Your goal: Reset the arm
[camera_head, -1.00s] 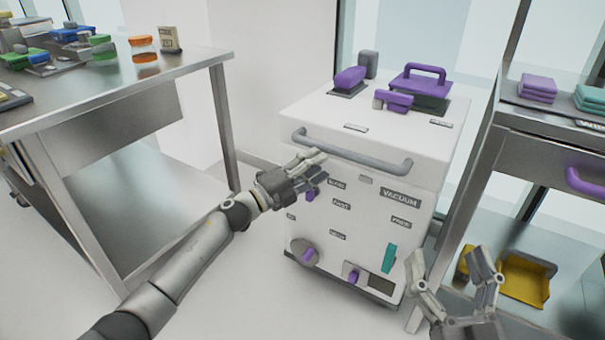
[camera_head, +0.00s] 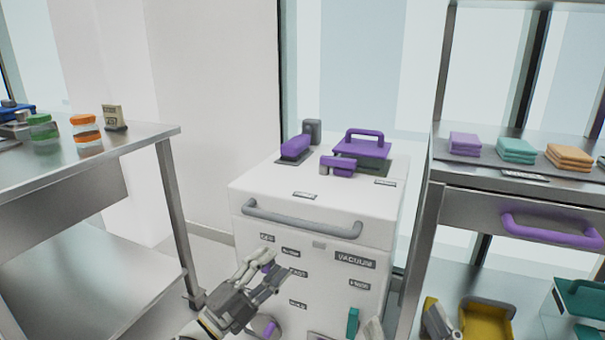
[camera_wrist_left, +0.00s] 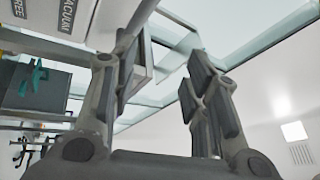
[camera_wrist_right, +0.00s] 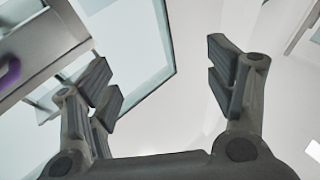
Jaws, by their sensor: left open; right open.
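In the head view my left gripper (camera_head: 262,284) is in front of the white vacuum machine (camera_head: 290,203), below its grey bar handle. Its fingers are apart with nothing between them; whether it touches the machine's front I cannot tell. In the left wrist view (camera_wrist_left: 165,72) its jaws are spread and empty.
A metal table (camera_head: 70,162) with jars stands left. Purple-handled items (camera_head: 362,147) sit on the machine. The right bench (camera_head: 455,208) holds folded cloths (camera_head: 516,150) and has a purple drawer handle (camera_head: 552,232). A yellow bin (camera_head: 487,322) is on its lower shelf.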

